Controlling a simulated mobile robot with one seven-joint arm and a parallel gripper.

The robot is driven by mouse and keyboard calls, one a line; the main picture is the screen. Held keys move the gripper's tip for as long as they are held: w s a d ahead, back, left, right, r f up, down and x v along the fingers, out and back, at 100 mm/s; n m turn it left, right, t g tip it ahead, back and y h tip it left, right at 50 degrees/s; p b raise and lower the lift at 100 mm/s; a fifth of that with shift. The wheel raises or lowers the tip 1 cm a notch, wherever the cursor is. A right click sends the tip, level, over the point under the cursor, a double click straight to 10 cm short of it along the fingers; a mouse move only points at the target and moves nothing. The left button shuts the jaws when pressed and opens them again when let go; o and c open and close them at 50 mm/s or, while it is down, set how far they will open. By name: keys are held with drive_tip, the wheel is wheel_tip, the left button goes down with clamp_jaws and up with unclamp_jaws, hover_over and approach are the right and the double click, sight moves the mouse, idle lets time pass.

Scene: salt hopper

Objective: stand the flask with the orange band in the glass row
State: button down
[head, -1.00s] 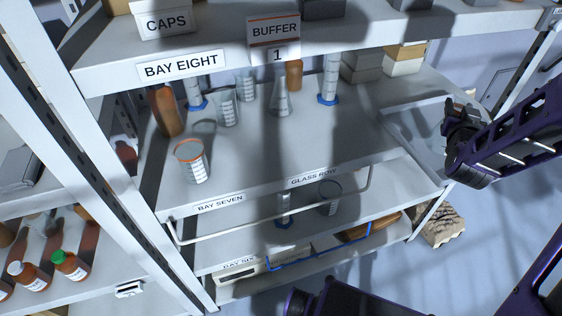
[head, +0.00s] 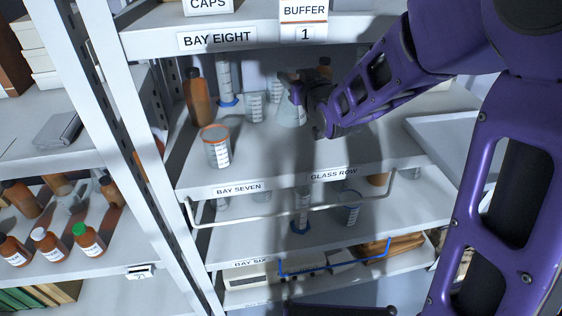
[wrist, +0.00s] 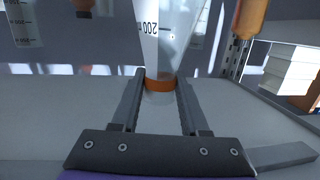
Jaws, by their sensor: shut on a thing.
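The flask with the orange band (wrist: 159,85) is between the two fingers of my gripper (wrist: 160,78) in the wrist view. The fingers are shut on it at the band. In the head view the clear conical flask (head: 290,115) is at the middle of the bay seven shelf, partly hidden by my gripper (head: 303,95). It looks upright; I cannot tell whether its base touches the shelf. The glass row label (head: 334,174) is on the front edge of that shelf, right of the bay seven label.
An orange-rimmed beaker (head: 216,148) stands front left on this shelf. A brown bottle (head: 199,98), a blue-footed cylinder (head: 225,80) and a clear beaker (head: 254,106) stand behind. A pale tray (head: 450,140) is at right. The front middle of the shelf is clear.

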drive_tip(key=s+a+f+n+y+b, duration=0.1)
drive_tip(key=a+f, duration=0.3)
drive_tip(key=f, duration=0.5)
drive_tip(key=shift+s+a+g+b, duration=0.2)
drive_tip(key=shift+g+b, duration=0.1)
drive_tip(key=shift+b, duration=0.45)
drive_tip(key=shift+f, duration=0.15)
drive_tip(key=shift+d+f, duration=0.1)
drive_tip(key=shift+f, duration=0.05)
drive_tip(key=shift+c, duration=2)
unclamp_jaws()
